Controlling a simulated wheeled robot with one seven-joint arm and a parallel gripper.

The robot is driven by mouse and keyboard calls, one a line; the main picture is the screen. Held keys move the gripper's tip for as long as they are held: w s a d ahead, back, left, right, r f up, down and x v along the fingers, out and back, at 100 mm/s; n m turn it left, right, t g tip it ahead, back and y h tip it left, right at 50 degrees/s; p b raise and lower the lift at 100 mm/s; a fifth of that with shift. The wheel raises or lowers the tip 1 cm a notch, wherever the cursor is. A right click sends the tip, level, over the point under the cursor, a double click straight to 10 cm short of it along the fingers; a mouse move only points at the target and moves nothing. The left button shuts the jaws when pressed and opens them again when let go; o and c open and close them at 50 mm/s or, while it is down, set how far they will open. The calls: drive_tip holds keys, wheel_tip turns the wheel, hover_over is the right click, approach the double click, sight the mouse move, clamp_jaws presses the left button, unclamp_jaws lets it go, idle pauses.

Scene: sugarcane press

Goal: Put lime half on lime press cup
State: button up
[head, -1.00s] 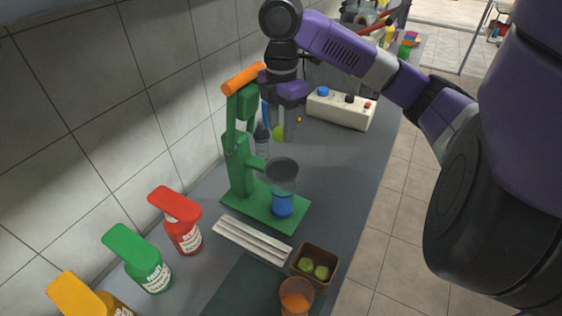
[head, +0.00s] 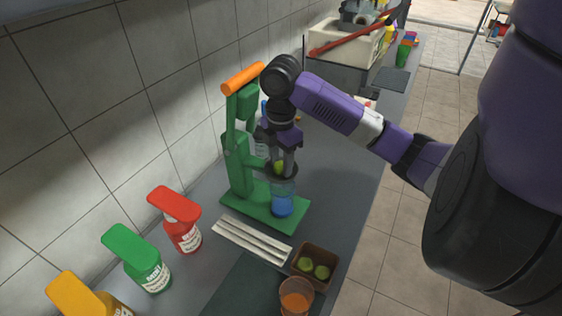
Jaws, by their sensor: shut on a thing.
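The green lime press (head: 240,165) with an orange handle (head: 243,78) stands on the counter against the tiled wall. Its dark-rimmed press cup (head: 282,171) sits on the press arm, above a clear glass with blue at the bottom (head: 283,203). My gripper (head: 281,162) points down over the cup, shut on a lime half (head: 279,167). The lime half is at the cup's rim, partly hidden by the fingers. Whether it touches the cup I cannot tell.
A brown box with lime halves (head: 329,253), a glass of orange liquid (head: 296,300) and white strips (head: 250,241) are in front of the press. Red (head: 181,222), green (head: 143,260) and yellow bottles (head: 86,296) line the left. A white crate (head: 345,44) is at the back.

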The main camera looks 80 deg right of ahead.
sight(281, 164)
drive_tip(key=shift+f+b, duration=0.3)
drive_tip(key=o, duration=1)
drive_tip(key=shift+r, duration=0.1)
drive_tip(key=shift+o, duration=0.2)
drive_tip(key=shift+r, duration=0.15)
wheel_tip(281, 164, up, 12)
drive_tip(key=shift+p, duration=0.4)
